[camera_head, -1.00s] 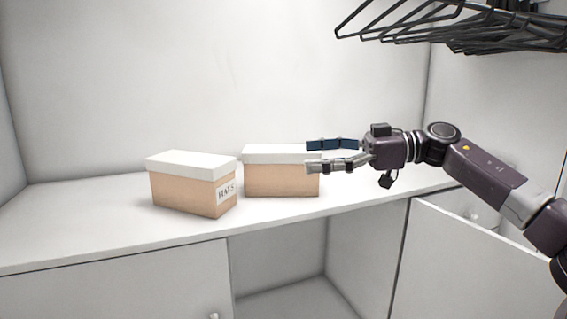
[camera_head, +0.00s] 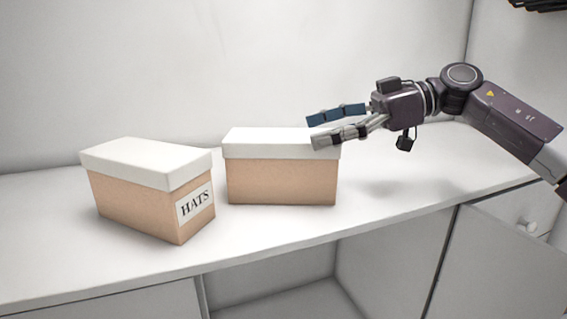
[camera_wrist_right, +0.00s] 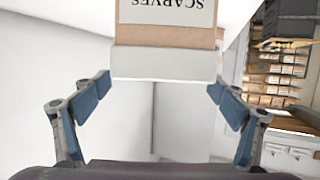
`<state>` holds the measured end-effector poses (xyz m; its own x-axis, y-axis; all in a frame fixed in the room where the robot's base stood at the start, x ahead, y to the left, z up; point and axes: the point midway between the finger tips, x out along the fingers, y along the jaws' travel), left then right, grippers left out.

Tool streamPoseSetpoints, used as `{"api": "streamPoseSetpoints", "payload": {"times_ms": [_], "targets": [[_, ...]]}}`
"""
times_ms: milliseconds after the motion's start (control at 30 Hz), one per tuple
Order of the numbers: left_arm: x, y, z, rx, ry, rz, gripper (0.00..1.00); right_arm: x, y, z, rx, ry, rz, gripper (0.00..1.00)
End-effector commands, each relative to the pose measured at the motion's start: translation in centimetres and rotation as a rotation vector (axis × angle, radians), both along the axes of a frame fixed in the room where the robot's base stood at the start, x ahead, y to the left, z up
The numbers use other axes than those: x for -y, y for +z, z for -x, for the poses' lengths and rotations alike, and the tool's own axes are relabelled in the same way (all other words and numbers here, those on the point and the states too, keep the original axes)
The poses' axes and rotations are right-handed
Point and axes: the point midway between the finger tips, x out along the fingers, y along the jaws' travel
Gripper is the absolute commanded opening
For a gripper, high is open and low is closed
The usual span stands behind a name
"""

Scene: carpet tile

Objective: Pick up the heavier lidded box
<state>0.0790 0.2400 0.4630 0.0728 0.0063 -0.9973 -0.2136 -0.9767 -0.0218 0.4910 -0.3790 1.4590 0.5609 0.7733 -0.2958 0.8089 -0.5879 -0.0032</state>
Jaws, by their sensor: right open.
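Two brown boxes with white lids stand upright on the white counter (camera_head: 400,200). The left box (camera_head: 140,204) has a label reading HATS on its right end. The right box (camera_head: 281,181) shows a plain brown long side in the head view. In the right wrist view this box (camera_wrist_right: 165,36) has a SCARVES label, upside down, and its lid lies ahead between the fingertips. My right gripper (camera_head: 312,132) is open and empty; its fingers point left over the right end of this lid. I cannot tell whether they touch. My left gripper is out of view.
An open compartment (camera_head: 290,298) lies under the counter, with a cabinet door (camera_head: 500,265) to the right. Black wire racks (camera_head: 540,4) hang at upper right. The counter is clear right of the boxes. Shelves with many small items (camera_wrist_right: 275,80) show in the wrist view.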

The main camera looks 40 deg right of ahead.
Motion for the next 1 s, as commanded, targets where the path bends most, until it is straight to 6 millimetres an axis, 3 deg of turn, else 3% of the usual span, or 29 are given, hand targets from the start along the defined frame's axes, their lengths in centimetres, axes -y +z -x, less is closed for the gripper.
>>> {"api": "streamPoseSetpoints", "payload": {"times_ms": [400,700,1000], "targets": [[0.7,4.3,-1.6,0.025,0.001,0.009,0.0,-3.4,-0.5,-2.5,-0.002,0.003,-0.002,0.89],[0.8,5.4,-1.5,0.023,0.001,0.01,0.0,-4.8,-1.4,-3.6,0.001,0.001,0.0,0.89],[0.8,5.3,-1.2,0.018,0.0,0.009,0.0,-4.9,-1.6,-3.6,0.003,0.001,0.0,0.87]]}}
